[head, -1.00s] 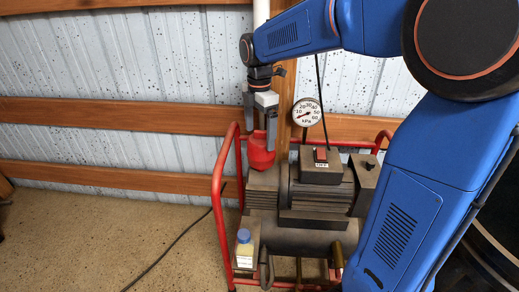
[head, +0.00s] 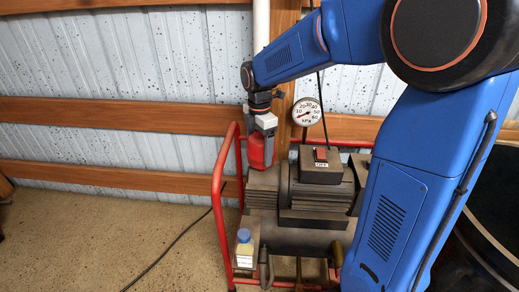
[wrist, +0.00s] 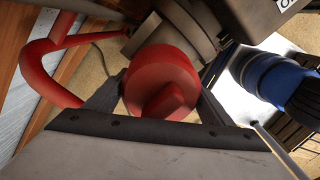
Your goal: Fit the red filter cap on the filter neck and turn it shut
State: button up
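The red filter cap (head: 259,152) is above the left end of the grey pump (head: 300,195). Its raised grip ridge (wrist: 165,101) faces the wrist camera. My gripper (head: 265,143) points down over the cap. In the wrist view one finger (wrist: 108,93) is at the cap's left side and the other (wrist: 211,108) at its right. The fingers look very near the cap's sides, but I cannot tell whether they press on it. The filter neck is not visible; whatever is under the cap is hidden.
A red tube frame (head: 219,195) surrounds the pump. A switch box (head: 320,166) and a pressure gauge (head: 306,112) are right of the cap. A blue-capped bottle (head: 244,248) stands at the front left. A white pipe (head: 261,25) and wooden rails (head: 120,112) are behind.

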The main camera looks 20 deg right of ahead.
aim_at(259, 133)
jog(key=c, duration=0.9)
jog(key=m, duration=0.2)
jog(key=shift+w+m, duration=0.1)
jog(key=shift+m, duration=0.3)
jog(key=o, duration=1)
jog(key=shift+m, duration=0.4)
jog(key=shift+c, duration=0.2)
jog(key=o, duration=0.7)
jog(key=shift+r, duration=0.2)
jog(key=shift+r, duration=2.85)
